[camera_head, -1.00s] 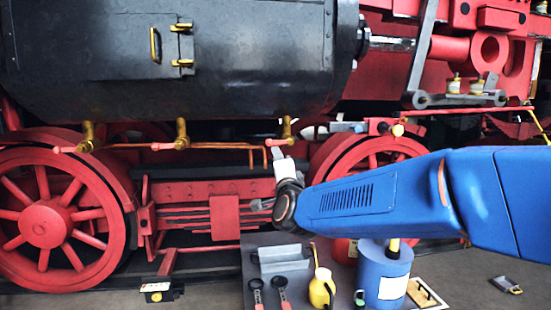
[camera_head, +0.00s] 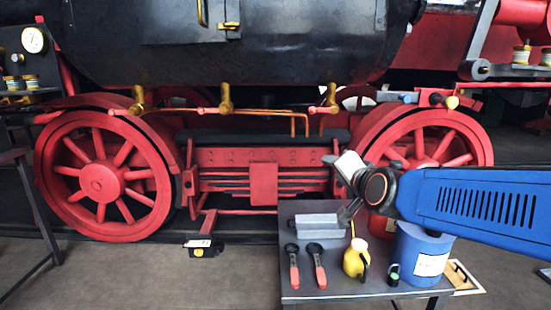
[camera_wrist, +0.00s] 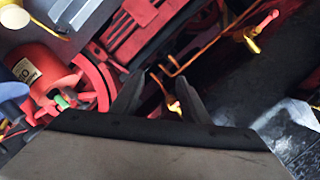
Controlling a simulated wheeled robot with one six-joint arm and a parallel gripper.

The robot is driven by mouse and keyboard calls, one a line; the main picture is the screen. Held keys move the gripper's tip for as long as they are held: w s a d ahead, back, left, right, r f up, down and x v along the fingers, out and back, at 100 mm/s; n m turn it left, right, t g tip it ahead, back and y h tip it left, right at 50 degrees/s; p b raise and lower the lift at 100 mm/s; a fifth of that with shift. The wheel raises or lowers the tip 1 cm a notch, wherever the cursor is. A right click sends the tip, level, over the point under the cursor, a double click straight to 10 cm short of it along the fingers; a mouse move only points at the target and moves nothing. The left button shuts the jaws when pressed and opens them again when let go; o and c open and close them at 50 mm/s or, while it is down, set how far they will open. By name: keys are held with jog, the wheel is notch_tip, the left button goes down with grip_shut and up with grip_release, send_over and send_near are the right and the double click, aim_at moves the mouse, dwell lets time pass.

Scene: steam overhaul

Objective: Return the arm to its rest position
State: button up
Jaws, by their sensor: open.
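My blue arm (camera_head: 480,205) reaches in from the right edge in the head view, above the small table. Its dark wrist joint and pale end part are over the table's back right area. My gripper (camera_wrist: 160,92) shows in the wrist view as two dark fingers spread apart, with nothing between them. Beyond the fingers, a brass valve with a red handle is in sight, and I cannot tell how far off it is.
The small table (camera_head: 330,288) holds two red-handled tools (camera_head: 320,272), a grey tray (camera_head: 318,226), a yellow oil can (camera_head: 356,258) and a blue canister (camera_head: 420,252). The locomotive's red wheel (camera_head: 102,183) and brass valves (camera_head: 226,98) stand behind.

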jog(key=s+d+f+n+g+h, duration=0.1)
jog(key=s+d+f+n+g, duration=0.2)
jog(key=s+f, duration=0.3)
jog(key=s+d+f+n+g+h, duration=0.1)
jog(key=s+d+f+g, duration=0.3)
jog(key=s, duration=1)
jog(key=s+d+f+n+g+h, duration=0.1)
jog(key=s+d+f+n+g, duration=0.2)
jog(key=s+f, duration=0.7)
jog(key=shift+s+d+n+g, duration=0.3)
jog(key=shift+d+n, duration=0.5)
jog(key=shift+d, duration=0.25)
